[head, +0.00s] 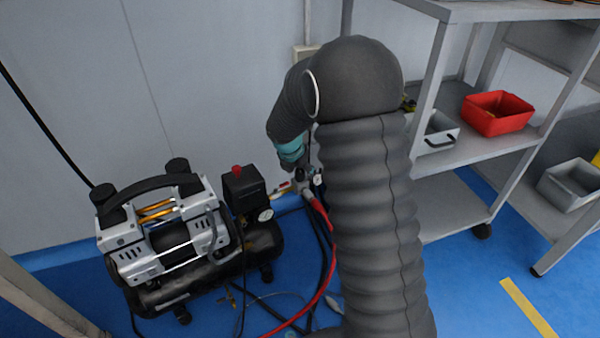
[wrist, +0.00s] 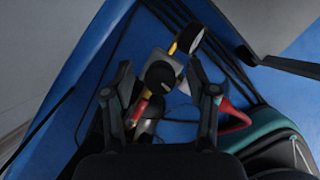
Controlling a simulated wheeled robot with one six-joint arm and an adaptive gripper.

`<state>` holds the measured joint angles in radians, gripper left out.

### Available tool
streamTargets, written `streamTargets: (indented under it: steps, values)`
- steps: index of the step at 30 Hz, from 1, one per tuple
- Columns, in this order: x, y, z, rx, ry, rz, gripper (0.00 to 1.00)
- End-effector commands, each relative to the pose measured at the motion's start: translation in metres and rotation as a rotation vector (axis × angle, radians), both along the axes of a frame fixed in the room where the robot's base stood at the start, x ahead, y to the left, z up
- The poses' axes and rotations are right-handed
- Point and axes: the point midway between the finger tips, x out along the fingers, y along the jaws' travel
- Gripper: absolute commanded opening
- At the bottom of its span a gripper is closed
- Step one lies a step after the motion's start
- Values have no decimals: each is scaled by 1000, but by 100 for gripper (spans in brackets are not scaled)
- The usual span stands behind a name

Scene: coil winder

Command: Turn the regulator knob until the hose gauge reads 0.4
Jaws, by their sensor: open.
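The black round regulator knob (wrist: 159,77) shows in the wrist view on a grey fitting, just beyond and between my open fingertips. My gripper (wrist: 161,92) is open, with one finger on each side of the knob's line. I cannot tell whether either finger touches it. A round gauge (wrist: 189,39) with a black rim sits above the knob on a yellow fitting; its reading is not legible. In the head view the regulator (head: 303,185) is partly hidden by my arm, and a small white-faced gauge (head: 318,179) shows beside it.
A silver and black compressor (head: 165,240) stands left of the regulator on the blue floor. A red hose (head: 322,285) and dark cables run along the floor. A grey shelf cart (head: 470,155) with a red bin (head: 497,112) stands at the right.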

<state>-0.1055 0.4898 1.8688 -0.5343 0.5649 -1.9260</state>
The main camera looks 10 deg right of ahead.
Motion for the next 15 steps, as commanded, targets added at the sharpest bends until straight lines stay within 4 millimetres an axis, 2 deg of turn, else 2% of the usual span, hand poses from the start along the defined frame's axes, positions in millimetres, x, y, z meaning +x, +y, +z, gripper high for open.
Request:
streamTargets:
  steps: [9,15]
  values:
    - [1,-1,-2,0,0,-1,58]
    - [1,-1,-2,0,0,-1,8]
